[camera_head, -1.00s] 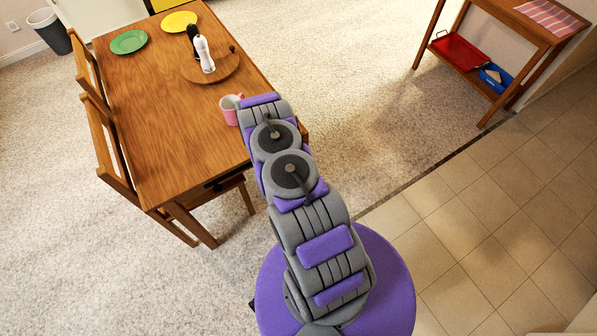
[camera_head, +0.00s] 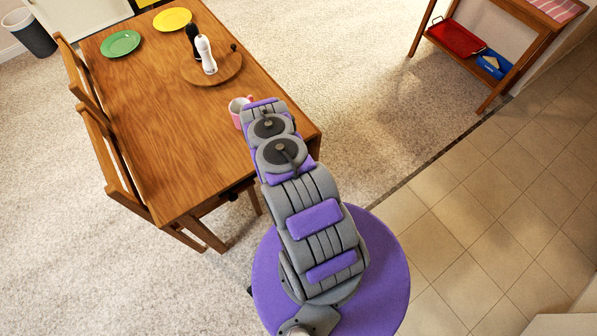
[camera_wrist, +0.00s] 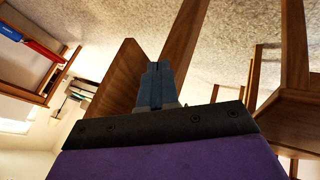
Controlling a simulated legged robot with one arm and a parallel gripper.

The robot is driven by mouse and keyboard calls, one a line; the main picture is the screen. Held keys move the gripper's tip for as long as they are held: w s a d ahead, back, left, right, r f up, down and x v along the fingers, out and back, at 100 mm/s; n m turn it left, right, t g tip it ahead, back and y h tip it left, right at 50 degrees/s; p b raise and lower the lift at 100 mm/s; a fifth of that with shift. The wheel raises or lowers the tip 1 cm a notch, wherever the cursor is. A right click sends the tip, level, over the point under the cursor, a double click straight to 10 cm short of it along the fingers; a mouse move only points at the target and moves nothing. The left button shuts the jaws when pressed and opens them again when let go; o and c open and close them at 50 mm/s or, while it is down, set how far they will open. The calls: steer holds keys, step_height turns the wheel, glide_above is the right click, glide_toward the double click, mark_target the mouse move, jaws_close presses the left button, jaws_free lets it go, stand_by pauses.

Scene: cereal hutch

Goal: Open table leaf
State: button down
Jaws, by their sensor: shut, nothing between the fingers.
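The wooden table (camera_head: 165,110) stands at left in the head view, its near edge beside my arm. In the wrist view, which looks upside down, a flat wooden panel (camera_wrist: 116,80) stands just left of my gripper (camera_wrist: 156,72). It may be the hanging table leaf, but I cannot tell for sure. My gripper's blue-grey fingers are shut and empty. They overlap the panel's right edge in the picture; whether they touch it is unclear. In the head view my own arm hides the gripper and the table's near right part.
On the table are a pink mug (camera_head: 237,112), a round board (camera_head: 222,72) with shakers, a green plate (camera_head: 120,44) and a yellow plate (camera_head: 172,19). Chairs (camera_head: 108,150) line its left side. A wooden cart (camera_head: 488,50) stands at upper right. Carpet right of the table is clear.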

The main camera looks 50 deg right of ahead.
steer(key=w+d+f+b, duration=0.1)
steer(key=d+f+b, duration=0.1)
steer(key=d+f, duration=0.4)
steer(key=shift+d+f+b, duration=0.3)
steer(key=shift+d+b, duration=0.05)
steer(key=shift+d, duration=1.1)
steer(key=shift+a+r, duration=0.1)
steer(key=shift+a, duration=0.1)
